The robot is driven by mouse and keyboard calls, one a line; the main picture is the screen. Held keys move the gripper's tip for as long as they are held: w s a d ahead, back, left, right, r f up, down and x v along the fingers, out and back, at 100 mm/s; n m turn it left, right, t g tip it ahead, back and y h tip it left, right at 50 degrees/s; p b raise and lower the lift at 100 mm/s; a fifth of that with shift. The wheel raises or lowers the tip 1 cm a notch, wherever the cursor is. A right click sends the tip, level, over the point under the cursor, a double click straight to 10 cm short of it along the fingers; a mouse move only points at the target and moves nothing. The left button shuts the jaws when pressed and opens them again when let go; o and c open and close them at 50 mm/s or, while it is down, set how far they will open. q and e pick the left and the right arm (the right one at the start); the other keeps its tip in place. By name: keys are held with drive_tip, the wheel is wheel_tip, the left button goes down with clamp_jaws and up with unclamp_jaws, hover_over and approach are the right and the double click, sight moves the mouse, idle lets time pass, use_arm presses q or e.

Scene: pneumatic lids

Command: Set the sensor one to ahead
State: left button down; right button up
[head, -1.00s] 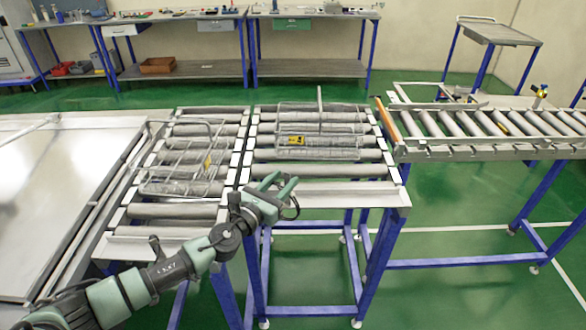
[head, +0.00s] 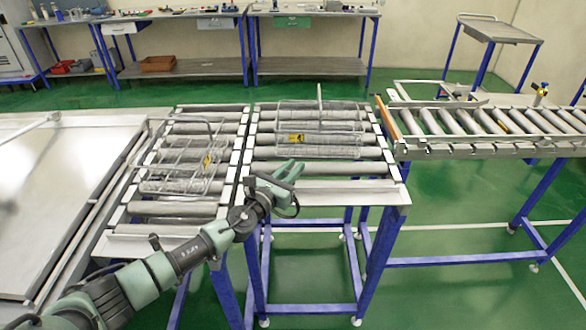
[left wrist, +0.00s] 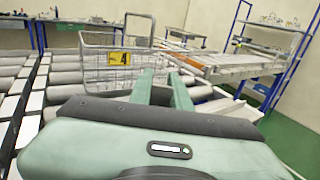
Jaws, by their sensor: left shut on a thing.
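My left gripper (head: 290,172) is over the near edge of the middle roller conveyor (head: 330,196), in front of a wire basket. In the left wrist view its two green fingers (left wrist: 163,88) point toward that basket (left wrist: 108,62), which bears a yellow label reading 4. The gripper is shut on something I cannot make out. A small yellow-topped device (head: 541,90) stands at the far side of the right conveyor; I cannot tell whether it is sensor one. My right gripper is not in view.
The wire basket (head: 340,130) stands on the middle conveyor and another wire basket (head: 180,172) on the left one. The right roller conveyor (head: 480,148) has an orange bar (head: 384,116) at its left end. Green floor is free in front of it.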

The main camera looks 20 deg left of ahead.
use_arm(q)
drive_tip(key=shift+a+r+n+y+p, duration=0.1)
drive_tip(key=shift+n+y+p, duration=0.4)
drive_tip(key=shift+y+p, duration=0.3)
drive_tip(key=shift+a+r+n+y+p, duration=0.1)
drive_tip(key=shift+n+y+p, duration=0.45)
drive_tip(key=shift+p, duration=0.35)
drive_tip(key=shift+a+f+n+t+y+p, duration=0.15)
drive_tip(key=shift+n+t+y+p, duration=0.15)
drive_tip(key=shift+n+y+p, duration=0.6)
drive_tip(key=y, duration=0.2)
drive_tip(key=shift+a+n+y+b, duration=0.15)
drive_tip(key=shift+n+y+b, duration=0.15)
drive_tip(key=shift+n+y, duration=0.05)
drive_tip(key=shift+a+f+n+y, duration=0.15)
drive_tip(key=shift+n+y, duration=0.25)
drive_tip(key=shift+y, duration=0.3)
drive_tip(key=shift+a+r+n+y, duration=0.15)
drive_tip(key=shift+n+y, duration=0.25)
drive_tip(key=shift+y, duration=0.3)
drive_tip(key=c, duration=1.3)
unclamp_jaws()
